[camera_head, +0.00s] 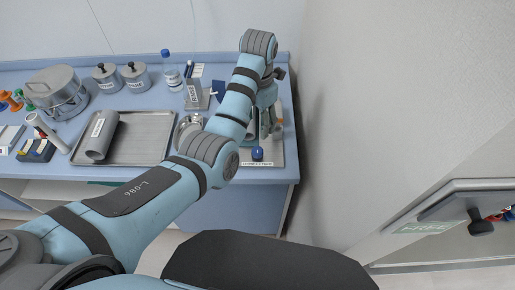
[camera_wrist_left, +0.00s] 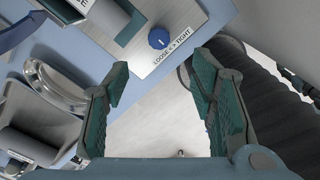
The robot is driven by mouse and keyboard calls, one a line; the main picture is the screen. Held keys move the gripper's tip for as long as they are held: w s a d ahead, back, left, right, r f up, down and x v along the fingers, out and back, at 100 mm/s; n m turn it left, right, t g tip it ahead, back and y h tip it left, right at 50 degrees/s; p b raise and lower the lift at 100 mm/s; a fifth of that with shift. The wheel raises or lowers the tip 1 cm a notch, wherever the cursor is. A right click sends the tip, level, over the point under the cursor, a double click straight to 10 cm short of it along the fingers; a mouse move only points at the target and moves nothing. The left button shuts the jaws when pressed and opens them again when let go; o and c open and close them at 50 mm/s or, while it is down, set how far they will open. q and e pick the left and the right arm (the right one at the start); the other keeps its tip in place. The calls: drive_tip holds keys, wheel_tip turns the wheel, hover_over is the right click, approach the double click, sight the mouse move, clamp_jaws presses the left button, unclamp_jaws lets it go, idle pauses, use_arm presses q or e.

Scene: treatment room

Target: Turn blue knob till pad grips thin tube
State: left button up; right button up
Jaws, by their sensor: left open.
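The blue knob (camera_head: 257,153) stands at the front of a light metal plate (camera_head: 277,158) at the bench's right end. In the left wrist view the knob (camera_wrist_left: 158,38) is round with a white mark, beside a label reading "LOOSE" and "TIGHT". My left gripper (camera_head: 267,122) is above the plate, just behind the knob in the head view. In the left wrist view its fingers (camera_wrist_left: 160,85) are open and empty, with the knob beyond their tips and apart from them. I cannot clearly make out the pad or the thin tube; my arm covers part of the fixture. My right gripper is out of view.
A metal tray (camera_head: 150,150) holding a grey cylinder (camera_head: 103,135) lies left of my arm. A bottle (camera_head: 171,72), lidded jars (camera_head: 106,77) and a metal pot (camera_head: 56,92) stand behind. A wall (camera_head: 345,110) rises close to the bench's right edge.

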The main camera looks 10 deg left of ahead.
sight(258, 150)
use_arm(q)
wheel_tip(258, 150, down, 14)
drive_tip(key=shift+a+r+b, duration=0.1)
drive_tip(key=shift+r+b, duration=0.15)
drive_tip(key=shift+b, duration=0.7)
drive_tip(key=shift+r, duration=0.1)
drive_tip(key=shift+c, duration=0.3)
drive_tip(key=c, duration=1.1)
drive_tip(key=shift+m, duration=0.4)
